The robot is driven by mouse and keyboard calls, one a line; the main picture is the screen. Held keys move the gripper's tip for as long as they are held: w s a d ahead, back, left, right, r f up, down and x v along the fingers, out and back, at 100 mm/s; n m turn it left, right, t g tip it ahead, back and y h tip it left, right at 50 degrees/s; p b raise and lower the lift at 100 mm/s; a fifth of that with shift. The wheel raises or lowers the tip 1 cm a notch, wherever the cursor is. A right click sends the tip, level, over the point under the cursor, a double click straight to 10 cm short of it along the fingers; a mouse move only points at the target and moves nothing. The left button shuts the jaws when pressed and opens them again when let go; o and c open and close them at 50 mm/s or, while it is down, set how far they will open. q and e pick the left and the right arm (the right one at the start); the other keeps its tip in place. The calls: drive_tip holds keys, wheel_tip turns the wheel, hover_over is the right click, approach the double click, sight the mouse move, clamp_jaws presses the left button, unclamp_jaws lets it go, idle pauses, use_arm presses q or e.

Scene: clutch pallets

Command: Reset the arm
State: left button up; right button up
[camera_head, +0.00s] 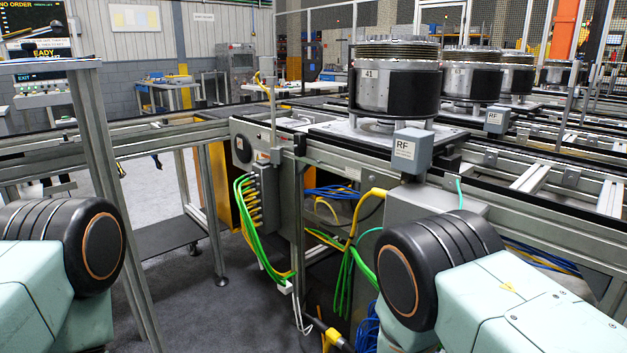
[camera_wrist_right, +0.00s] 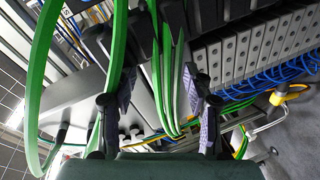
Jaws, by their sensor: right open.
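My right gripper (camera_wrist_right: 158,112) is open in the right wrist view, its two dark fingers apart with nothing clamped between them. Green cables (camera_wrist_right: 165,75) pass close to and behind the fingers; I cannot tell whether they touch. In the head view my right arm (camera_head: 480,280) comes in at the lower right, in front of the conveyor, and its gripper is hidden. My left arm (camera_head: 60,260) shows at the lower left, with its gripper out of view.
A clutch marked 41 (camera_head: 368,95) stands on a pallet (camera_head: 340,133) on the conveyor, with more clutches behind it. A grey RF box (camera_head: 411,152) sits at the conveyor's near edge. Green and yellow cables (camera_head: 255,215) hang below. Dark floor (camera_head: 215,310) is open between my arms.

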drive_tip(key=s+a+f+m+g+y+p, duration=0.1)
drive_tip(key=s+a+f+m+g+y, duration=0.15)
drive_tip(key=s+f+g+y, duration=0.65)
use_arm(q)
wheel_tip(320, 180, up, 4)
drive_tip(key=shift+f+p, duration=0.25)
drive_tip(key=shift+p, duration=1)
use_arm(e)
drive_tip(key=s+a+r+m+g+y, duration=0.1)
drive_tip(key=s+a+r+m+g, duration=0.1)
drive_tip(key=s, duration=2.3)
drive_tip(key=shift+s+r+m+g+y, duration=0.25)
drive_tip(key=shift+m+g, duration=0.25)
drive_tip(key=shift+m, duration=0.25)
drive_tip(key=shift+a, duration=0.1)
use_arm(q)
drive_tip(key=shift+c, duration=0.4)
use_arm(e)
drive_tip(key=shift+c, duration=0.4)
use_arm(q)
drive_tip(key=shift+c, duration=0.8)
use_arm(e)
drive_tip(key=shift+c, duration=0.8)
use_arm(q)
drive_tip(key=shift+c, duration=0.2)
use_arm(e)
drive_tip(key=shift+s, duration=0.1)
drive_tip(key=shift+c, duration=0.2)
